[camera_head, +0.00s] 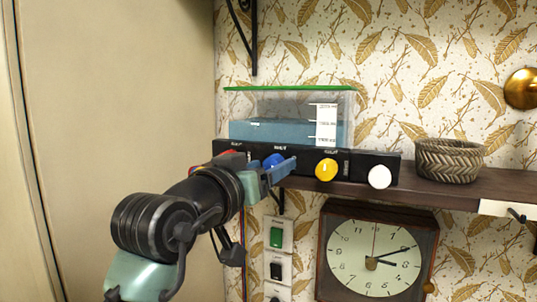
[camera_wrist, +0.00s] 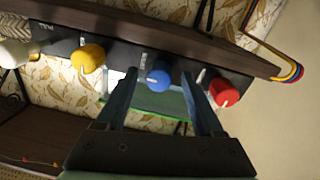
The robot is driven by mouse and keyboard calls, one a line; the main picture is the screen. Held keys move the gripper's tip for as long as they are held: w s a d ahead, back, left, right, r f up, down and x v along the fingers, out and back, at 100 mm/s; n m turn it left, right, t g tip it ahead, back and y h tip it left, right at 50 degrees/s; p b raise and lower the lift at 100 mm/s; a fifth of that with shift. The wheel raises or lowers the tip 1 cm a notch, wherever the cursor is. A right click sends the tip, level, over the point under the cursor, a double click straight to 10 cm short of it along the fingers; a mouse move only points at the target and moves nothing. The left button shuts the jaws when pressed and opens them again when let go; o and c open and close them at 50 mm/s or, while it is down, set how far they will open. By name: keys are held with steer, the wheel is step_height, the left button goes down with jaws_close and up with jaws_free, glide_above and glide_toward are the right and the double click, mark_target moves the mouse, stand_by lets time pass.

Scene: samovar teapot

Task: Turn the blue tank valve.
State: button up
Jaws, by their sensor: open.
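The blue tank valve (camera_head: 273,160) is a round blue knob on the front of a black panel, in front of the tank in the head view. In the wrist view the blue knob (camera_wrist: 158,78) shows between the tips of my two fingers, with a white mark on it. My gripper (camera_head: 282,170) is open at the panel and partly covers the knob in the head view. In the wrist view my gripper (camera_wrist: 159,92) has a finger on each side of the knob; I cannot tell whether either touches it. The clear tank (camera_head: 290,107) holds blue liquid under a green lid.
A red knob (camera_wrist: 224,92) is close beside one finger. A yellow knob (camera_head: 326,169) and a white knob (camera_head: 380,177) are to the right on the panel (camera_head: 352,162). A woven basket (camera_head: 449,160) stands on the shelf (camera_head: 420,193). A clock (camera_head: 375,255) hangs below.

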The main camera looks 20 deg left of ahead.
steer(key=shift+w, duration=0.25)
jaws_close()
